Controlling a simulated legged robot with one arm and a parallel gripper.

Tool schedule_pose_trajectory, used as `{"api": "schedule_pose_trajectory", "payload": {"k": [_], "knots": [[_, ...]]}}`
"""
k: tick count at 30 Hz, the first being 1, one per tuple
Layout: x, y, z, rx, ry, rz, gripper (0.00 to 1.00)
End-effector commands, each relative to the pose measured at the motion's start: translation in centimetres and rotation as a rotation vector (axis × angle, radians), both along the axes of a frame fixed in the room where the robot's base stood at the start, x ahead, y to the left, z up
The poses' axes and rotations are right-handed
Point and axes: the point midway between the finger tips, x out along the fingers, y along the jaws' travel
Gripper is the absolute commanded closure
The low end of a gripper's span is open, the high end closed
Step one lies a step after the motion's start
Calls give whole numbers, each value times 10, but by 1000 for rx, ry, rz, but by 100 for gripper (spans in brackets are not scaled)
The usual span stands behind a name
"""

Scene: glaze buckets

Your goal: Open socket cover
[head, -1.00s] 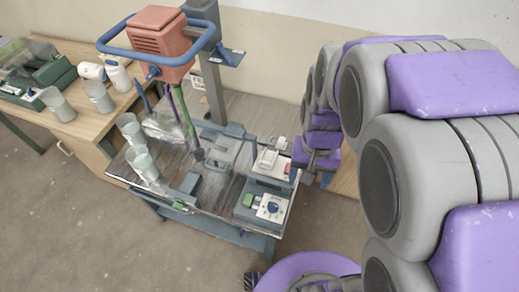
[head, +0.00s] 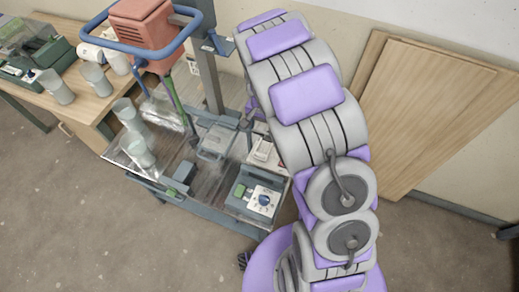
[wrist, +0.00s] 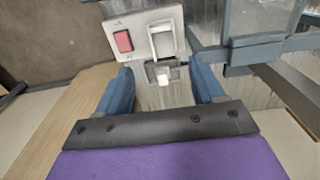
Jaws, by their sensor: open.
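The socket unit (wrist: 143,38) is a pale grey panel with a red switch (wrist: 123,41). Beside the switch is a whitish socket cover (wrist: 162,42) in a frame, with a small grey and white catch below it. I cannot tell whether the cover is closed or raised. My gripper (wrist: 162,74) is open, with one blue finger on either side of the catch. I cannot tell if the fingers touch anything. In the head view the socket unit (head: 262,150) is on the bench beside my arm, which hides most of my gripper.
The bench (head: 215,178) also holds a control box with a dial (head: 262,199), clear cups (head: 137,150) and a mixer with a red head (head: 147,22). A wooden table (head: 98,97) stands at left. Wooden boards (head: 430,105) lean on the wall at right.

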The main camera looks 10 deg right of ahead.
Motion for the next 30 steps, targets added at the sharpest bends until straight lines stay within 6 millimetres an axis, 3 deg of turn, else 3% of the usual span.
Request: {"api": "schedule_pose_trajectory", "payload": {"k": [5,21,30], "knots": [[-1,1,-22,0,5,1,32],[-1,-1,-128,2,5,2,32],[-1,0,-166,2,2,2,32]]}}
